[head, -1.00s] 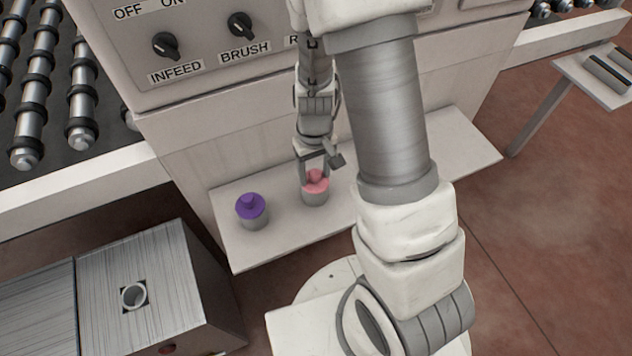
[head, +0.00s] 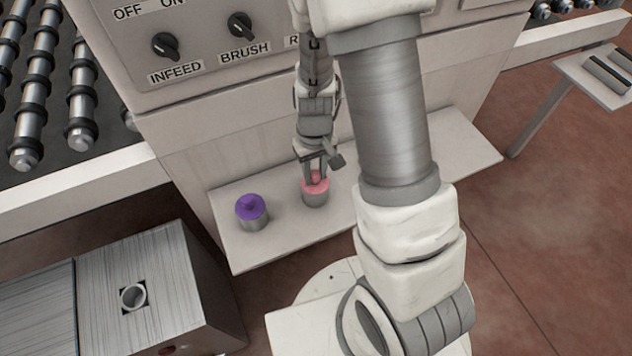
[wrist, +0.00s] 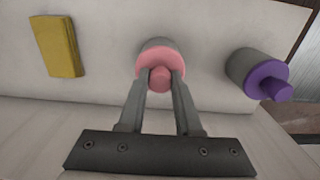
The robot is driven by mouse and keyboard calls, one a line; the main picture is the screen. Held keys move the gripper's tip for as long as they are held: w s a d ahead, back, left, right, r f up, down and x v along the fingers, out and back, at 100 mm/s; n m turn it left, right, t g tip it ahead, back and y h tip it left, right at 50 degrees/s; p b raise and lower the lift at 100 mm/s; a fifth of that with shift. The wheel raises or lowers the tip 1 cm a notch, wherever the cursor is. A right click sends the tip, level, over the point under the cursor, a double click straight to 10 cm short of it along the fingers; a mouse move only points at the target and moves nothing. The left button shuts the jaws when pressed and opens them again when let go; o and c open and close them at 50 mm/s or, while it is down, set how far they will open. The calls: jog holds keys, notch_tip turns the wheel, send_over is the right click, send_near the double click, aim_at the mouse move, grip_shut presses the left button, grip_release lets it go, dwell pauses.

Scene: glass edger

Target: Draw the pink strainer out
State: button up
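The pink strainer (head: 316,187) has a round flange and a knob, and sits on top of a short grey cylinder (head: 315,200) on the pale shelf. It also shows in the wrist view (wrist: 160,62). My gripper (head: 316,180) reaches down from above, with one finger on each side of the pink knob. In the wrist view my gripper (wrist: 160,76) has its fingertips close in against the knob, and it looks shut on it. The strainer's lower part is hidden inside the cylinder.
A purple strainer (head: 251,206) in a similar cylinder stands to the left on the shelf (head: 285,232). A yellow block (wrist: 57,46) lies on the shelf in the wrist view. A metal box (head: 165,275) with a round socket (head: 133,296) is at lower left. The machine panel rises behind.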

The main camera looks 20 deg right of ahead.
grip_shut()
jog(key=shift+r+p, duration=0.55)
jog(key=shift+r, duration=0.15)
dwell(0.4)
jog(key=shift+r+p, duration=2.9)
jog(key=shift+r, duration=0.75)
jog(key=shift+r+p, duration=1.55)
jog(key=shift+r, duration=0.4)
